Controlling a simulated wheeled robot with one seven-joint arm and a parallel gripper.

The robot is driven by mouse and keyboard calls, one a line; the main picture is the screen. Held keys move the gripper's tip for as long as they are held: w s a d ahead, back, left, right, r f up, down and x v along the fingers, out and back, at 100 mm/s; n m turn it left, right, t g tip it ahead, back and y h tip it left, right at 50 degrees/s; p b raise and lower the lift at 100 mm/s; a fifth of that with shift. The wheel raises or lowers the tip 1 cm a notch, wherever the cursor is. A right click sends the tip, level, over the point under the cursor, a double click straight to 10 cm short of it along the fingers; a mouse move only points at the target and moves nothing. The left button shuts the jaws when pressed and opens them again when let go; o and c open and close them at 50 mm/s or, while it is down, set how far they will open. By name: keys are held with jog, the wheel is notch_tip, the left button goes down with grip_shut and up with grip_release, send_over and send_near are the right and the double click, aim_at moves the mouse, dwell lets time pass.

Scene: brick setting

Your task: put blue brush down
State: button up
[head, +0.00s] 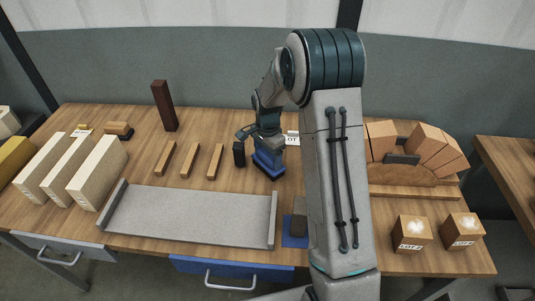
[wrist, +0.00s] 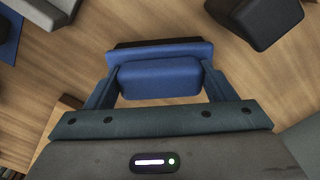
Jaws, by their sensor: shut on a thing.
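The blue brush (head: 268,161) has a blue back over a darker base. My gripper (head: 266,140) is shut on it from above, in the middle of the table just left of my arm. In the wrist view the brush (wrist: 160,78) sits between the two fingers, with its dark edge towards the top. It is at or very near the table top; I cannot tell whether it touches. My arm covers part of the table to its right.
A small dark block (head: 239,154) stands close left of the brush. A grey tray (head: 190,216) lies in front, beside a blue mat (head: 294,241). Wooden strips (head: 190,160) lie left, and a brick arch (head: 415,150) stands right. Bare wood shows around the brush.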

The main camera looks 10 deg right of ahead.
aim_at(267, 154)
jog(key=shift+f, duration=0.25)
jog(key=o, duration=0.9)
jog(key=shift+r, duration=0.1)
jog(key=shift+o, duration=0.2)
jog(key=shift+r, duration=0.1)
notch_tip(267, 154, up, 11)
jog(key=s+r+n+t, duration=0.1)
jog(key=s+r+n, duration=0.6)
jog(key=s, duration=0.6)
jog(key=s+n+t, duration=0.2)
jog(key=s+n, duration=0.3)
jog(key=s, duration=0.9)
jog(key=shift+s+n+b, duration=0.3)
jog(key=shift+s+b, duration=0.1)
jog(key=shift+d, duration=0.1)
